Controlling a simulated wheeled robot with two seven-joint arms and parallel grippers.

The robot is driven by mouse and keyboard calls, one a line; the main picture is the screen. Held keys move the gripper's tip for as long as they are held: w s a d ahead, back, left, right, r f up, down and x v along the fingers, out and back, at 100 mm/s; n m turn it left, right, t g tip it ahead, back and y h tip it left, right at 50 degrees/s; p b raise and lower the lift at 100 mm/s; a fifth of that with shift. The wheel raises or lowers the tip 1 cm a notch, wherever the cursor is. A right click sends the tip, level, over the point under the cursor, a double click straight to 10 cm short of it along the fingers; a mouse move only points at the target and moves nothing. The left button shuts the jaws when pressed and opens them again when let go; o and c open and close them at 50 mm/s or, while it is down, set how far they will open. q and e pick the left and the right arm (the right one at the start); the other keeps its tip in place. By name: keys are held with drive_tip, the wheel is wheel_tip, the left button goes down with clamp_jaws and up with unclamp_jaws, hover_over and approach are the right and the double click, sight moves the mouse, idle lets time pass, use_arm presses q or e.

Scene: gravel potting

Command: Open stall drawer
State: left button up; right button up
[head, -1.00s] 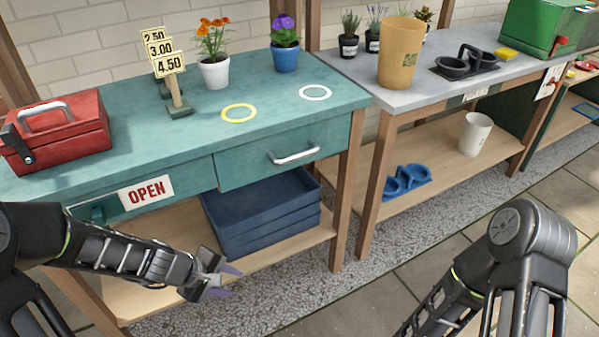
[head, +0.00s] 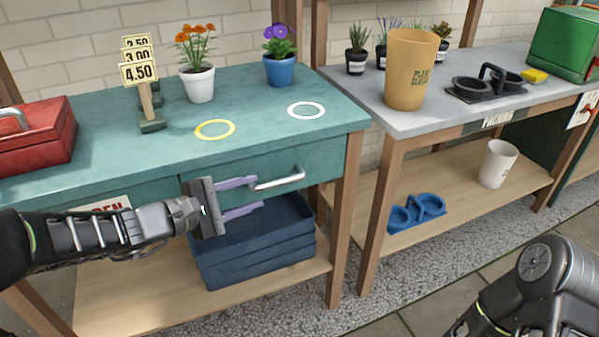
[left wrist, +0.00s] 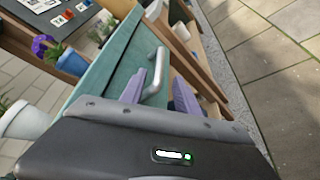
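The stall drawer (head: 318,171) is a teal front under the green stall top, and it looks shut. Its silver bar handle (head: 278,180) also shows in the left wrist view (left wrist: 154,76). My left gripper (head: 250,196) is open, its two purple fingers apart and pointing at the handle. In the head view the fingertips are close to the handle's left end; I cannot tell whether they touch it. My right gripper is out of view; only my right arm shows at the lower right.
Blue stacked trays (head: 255,245) sit on the shelf below the drawer. A wooden leg (head: 345,215) stands right of the drawer. Flower pots (head: 198,85), price signs (head: 142,85) and a red toolbox (head: 40,140) stand on top. The floor in front is clear.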

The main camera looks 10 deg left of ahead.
sight(270, 185)
use_arm(q)
drive_tip(key=shift+w+d+r, duration=0.1)
drive_tip(key=shift+w+d, duration=0.2)
drive_tip(key=shift+w, duration=0.05)
drive_tip(key=b+x, duration=0.1)
drive_tip(key=x, duration=0.6)
drive_tip(key=shift+w+d, duration=0.25)
drive_tip(key=shift+w, duration=0.05)
drive_tip(key=shift+c, duration=0.5)
clamp_jaws()
idle(0.8)
